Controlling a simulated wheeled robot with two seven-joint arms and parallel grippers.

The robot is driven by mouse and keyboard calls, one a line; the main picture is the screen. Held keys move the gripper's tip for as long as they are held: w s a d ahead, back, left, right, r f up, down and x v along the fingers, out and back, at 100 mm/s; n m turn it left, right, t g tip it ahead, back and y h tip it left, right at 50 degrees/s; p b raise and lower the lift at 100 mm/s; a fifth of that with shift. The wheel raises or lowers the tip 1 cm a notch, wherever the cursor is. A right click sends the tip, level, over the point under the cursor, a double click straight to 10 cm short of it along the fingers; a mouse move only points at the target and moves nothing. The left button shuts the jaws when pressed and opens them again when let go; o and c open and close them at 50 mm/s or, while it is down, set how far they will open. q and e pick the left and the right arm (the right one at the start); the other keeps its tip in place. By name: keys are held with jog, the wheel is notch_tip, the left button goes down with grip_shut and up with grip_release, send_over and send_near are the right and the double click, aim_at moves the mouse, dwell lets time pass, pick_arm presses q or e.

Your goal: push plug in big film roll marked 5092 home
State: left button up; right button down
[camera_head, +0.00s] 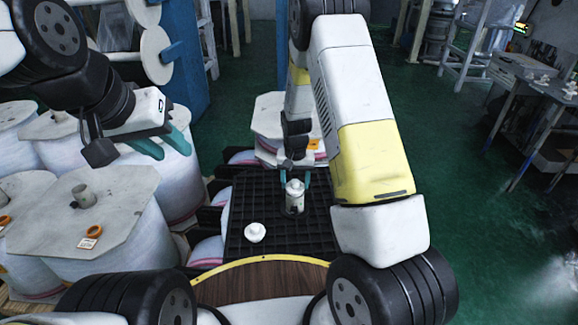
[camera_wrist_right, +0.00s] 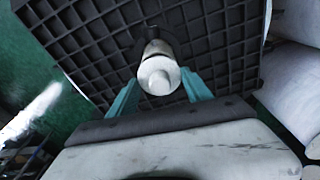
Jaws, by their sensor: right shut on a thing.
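My right gripper (camera_head: 295,178) is over the black grid surface and shut on a white cylindrical plug (camera_head: 295,197). The right wrist view shows the plug (camera_wrist_right: 158,72) between the two teal fingers (camera_wrist_right: 160,90), in front of the black grid. A second white plug (camera_head: 254,233) lies loose on the grid. My left gripper (camera_head: 162,146) is open and empty above the big film rolls at left. The near big film roll (camera_head: 120,225) has an octagonal top with a grey plug (camera_head: 84,196) standing up from it and an orange tag. No number 5092 is readable.
The black grid (camera_head: 270,215) lies in the middle, with more film rolls (camera_head: 60,140) packed at left and another roll (camera_head: 265,112) behind it. A blue post (camera_head: 180,50) stands at back left. A table (camera_head: 540,80) is at right. Green floor there is free.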

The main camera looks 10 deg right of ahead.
aim_at(295, 183)
jog(key=shift+f, duration=0.95)
jog(key=shift+c, duration=1.8)
grip_release()
jog(key=shift+s+a+r, duration=0.1)
jog(key=shift+s+r, duration=0.05)
jog(key=shift+r, duration=1.2)
jog(key=shift+s+d+r, duration=0.1)
jog(key=shift+s+r, duration=0.05)
jog(key=shift+r, duration=1.2)
jog(key=shift+s+a+r, duration=0.1)
jog(key=shift+s+r, duration=0.05)
jog(key=shift+r, duration=1.2)
jog(key=s+r+t+y, duration=0.1)
jog(key=s+r, duration=0.3)
jog(key=r, duration=0.3)
jog(key=s+d+r+n+t, duration=0.1)
jog(key=s+r, duration=0.2)
jog(key=r, duration=0.4)
jog(key=s+r+y, duration=0.1)
jog(key=s+r, duration=0.3)
jog(key=r, duration=0.2)
jog(key=s+r+n+t, duration=0.1)
jog(key=s+r, duration=0.3)
jog(key=s, duration=0.3)
jog(key=s+d+r+t, duration=0.1)
jog(key=s+r, duration=0.3)
jog(key=s, duration=0.4)
jog(key=shift+d+n+t, duration=0.15)
jog(key=shift+n+t, duration=0.25)
